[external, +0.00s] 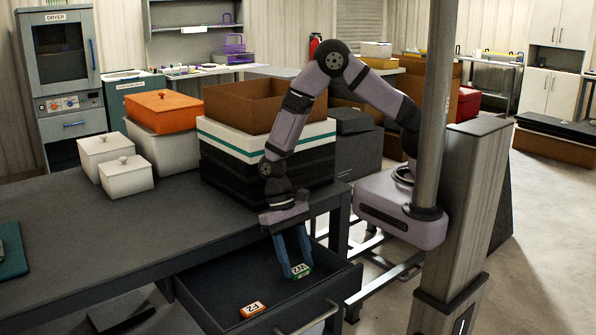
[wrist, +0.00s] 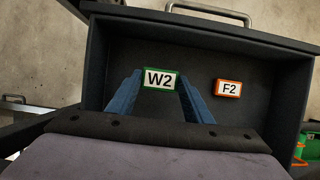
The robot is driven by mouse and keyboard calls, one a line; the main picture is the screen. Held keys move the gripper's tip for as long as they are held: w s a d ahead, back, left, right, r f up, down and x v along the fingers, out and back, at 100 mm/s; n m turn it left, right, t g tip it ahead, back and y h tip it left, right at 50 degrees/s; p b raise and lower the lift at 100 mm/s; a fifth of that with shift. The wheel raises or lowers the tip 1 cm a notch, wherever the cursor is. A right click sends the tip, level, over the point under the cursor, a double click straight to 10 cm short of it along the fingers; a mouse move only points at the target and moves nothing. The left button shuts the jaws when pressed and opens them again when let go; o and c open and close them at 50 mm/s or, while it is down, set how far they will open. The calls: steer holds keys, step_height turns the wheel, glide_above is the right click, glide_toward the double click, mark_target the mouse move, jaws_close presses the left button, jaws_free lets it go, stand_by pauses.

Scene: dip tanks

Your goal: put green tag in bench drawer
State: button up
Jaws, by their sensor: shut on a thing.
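The green tag (external: 300,271), marked W2, is held between the blue fingers of my gripper (external: 293,255). The wrist view also shows the green tag (wrist: 160,79) between the tips of my gripper (wrist: 160,90). The bench drawer (external: 330,282) is pulled open below the bench top, and my gripper points down into it. I cannot tell whether the tag touches the drawer floor. An orange tag (external: 252,309), marked F2, lies in the drawer, left of and nearer than the green tag. The orange tag (wrist: 228,88) is to the right in the wrist view.
The dark bench (external: 110,225) is above the drawer at the left. White lidded boxes (external: 126,176), an orange-lidded box (external: 162,112) and a stack of dark crates (external: 225,165) stand on it. The drawer floor around the tags is clear.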

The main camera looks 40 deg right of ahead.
mark_target(295, 267)
steer(key=shift+f+p, duration=0.3)
steer(key=shift+f, duration=2.05)
steer(key=shift+f, duration=0.1)
steer(key=o, duration=1.1)
steer(key=b+v, duration=0.1)
steer(key=v, duration=1.1)
steer(key=shift+r, duration=0.25)
